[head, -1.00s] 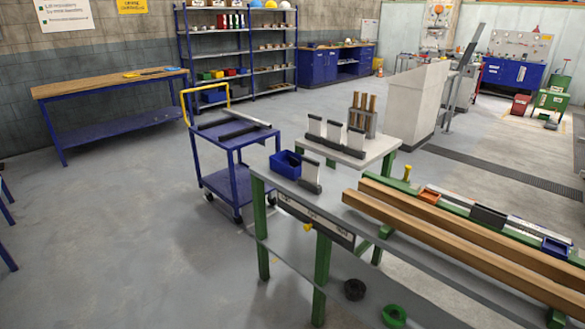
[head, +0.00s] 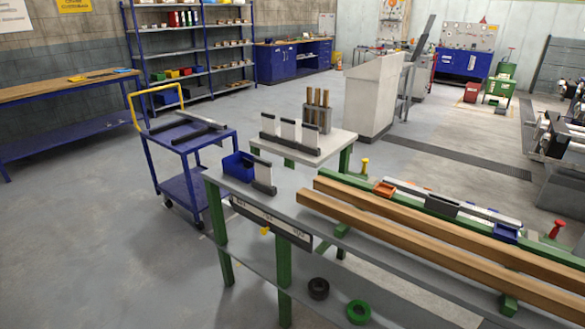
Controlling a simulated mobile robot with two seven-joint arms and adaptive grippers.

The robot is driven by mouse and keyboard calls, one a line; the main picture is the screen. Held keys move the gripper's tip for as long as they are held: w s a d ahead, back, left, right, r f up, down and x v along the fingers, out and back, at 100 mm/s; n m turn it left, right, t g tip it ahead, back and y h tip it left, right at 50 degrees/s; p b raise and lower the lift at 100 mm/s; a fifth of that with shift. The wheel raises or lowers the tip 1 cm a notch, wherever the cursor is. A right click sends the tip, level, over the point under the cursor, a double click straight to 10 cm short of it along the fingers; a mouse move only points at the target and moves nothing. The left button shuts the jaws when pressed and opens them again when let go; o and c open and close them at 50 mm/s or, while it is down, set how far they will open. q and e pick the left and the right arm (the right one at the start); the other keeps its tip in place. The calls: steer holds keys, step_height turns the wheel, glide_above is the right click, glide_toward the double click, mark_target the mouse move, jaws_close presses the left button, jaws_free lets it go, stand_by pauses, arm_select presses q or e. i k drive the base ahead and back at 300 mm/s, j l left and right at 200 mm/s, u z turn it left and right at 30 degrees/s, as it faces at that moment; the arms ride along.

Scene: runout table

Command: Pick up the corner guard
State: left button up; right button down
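I cannot tell for sure which piece is the corner guard. A dark angled piece with a light upright plate (head: 264,177) stands at the left end of the runout table (head: 285,203), beside a blue bin (head: 238,165). Long dark and grey bars (head: 188,132) lie on top of the blue cart (head: 195,147); their exact profile is too small to tell. A dark holder with three light upright plates (head: 289,137) stands on the pale side table (head: 330,143). Neither of my grippers is in view.
Two long wooden beams (head: 400,243) lie along the runout table. Behind them are an orange bin (head: 384,189) and a small blue bin (head: 506,233). Black (head: 318,289) and green (head: 359,312) rings lie on the lower shelf. Open floor (head: 90,240) is at left.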

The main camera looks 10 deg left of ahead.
mark_target(247, 163)
steer(key=i+j+z, duration=0.1)
steer(key=z, duration=0.25)
steer(key=j+z, duration=0.55)
steer(key=z, duration=0.2)
steer(key=j+z, duration=0.25)
steer(key=j, duration=0.2)
steer(key=j+z, duration=0.25)
steer(key=j, duration=0.25)
steer(key=k+j+z, duration=0.15)
steer(key=j, duration=0.3)
steer(key=j+z, duration=0.15)
steer(key=j, duration=0.35)
steer(key=k+j, duration=0.1)
steer(key=j, duration=0.2)
steer(key=k+j, duration=0.1)
steer(key=j, duration=0.25)
steer(key=k+j+z, duration=0.1)
steer(key=j, duration=0.2)
